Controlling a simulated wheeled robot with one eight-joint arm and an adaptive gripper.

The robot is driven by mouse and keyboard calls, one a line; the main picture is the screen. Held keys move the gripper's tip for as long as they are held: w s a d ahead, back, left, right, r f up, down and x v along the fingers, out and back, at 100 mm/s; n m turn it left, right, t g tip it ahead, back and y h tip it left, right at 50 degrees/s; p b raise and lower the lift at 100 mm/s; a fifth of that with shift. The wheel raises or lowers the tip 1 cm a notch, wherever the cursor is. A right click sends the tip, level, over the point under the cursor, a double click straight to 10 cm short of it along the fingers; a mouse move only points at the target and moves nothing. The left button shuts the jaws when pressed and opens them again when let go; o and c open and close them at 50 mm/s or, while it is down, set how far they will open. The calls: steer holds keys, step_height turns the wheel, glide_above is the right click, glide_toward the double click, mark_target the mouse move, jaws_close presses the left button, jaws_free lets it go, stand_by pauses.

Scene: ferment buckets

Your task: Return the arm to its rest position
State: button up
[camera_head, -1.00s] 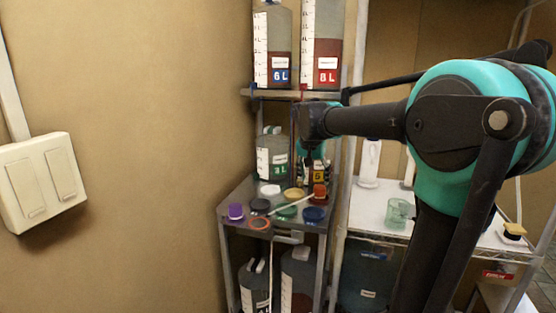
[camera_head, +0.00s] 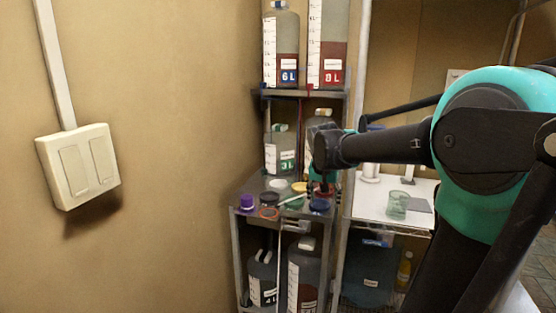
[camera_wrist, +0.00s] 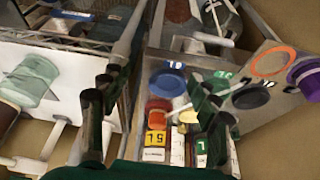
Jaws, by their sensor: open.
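My gripper (camera_head: 322,186) points down over the middle shelf (camera_head: 243,188) of the bucket rack, partly hidden against the dark objects behind it. In the wrist view its two dark fingers (camera_wrist: 155,95) stand wide apart with nothing held between them. Beyond the fingers lie a blue lid (camera_wrist: 168,84), an orange-red item (camera_wrist: 159,108) and a yellow "5L" label (camera_wrist: 154,154). I cannot tell whether a finger touches anything. My arm reaches in from the right of the head view.
A 3L bucket (camera_head: 280,155) stands at the back of the middle shelf; a purple lid (camera_head: 247,202) and several other lids lie in front. 6L (camera_head: 288,50) and 8L (camera_head: 328,50) buckets stand above. A green cup (camera_head: 397,205) sits on the white shelf to the right.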

steer(key=s+d+f+n, duration=0.2)
steer(key=s+f, duration=0.7)
steer(key=s, duration=0.1)
steer(key=s+d+f+n+y, duration=0.1)
steer(key=s+d+f+n, duration=0.1)
steer(key=s+f, duration=0.8)
steer(key=shift+s, duration=0.8)
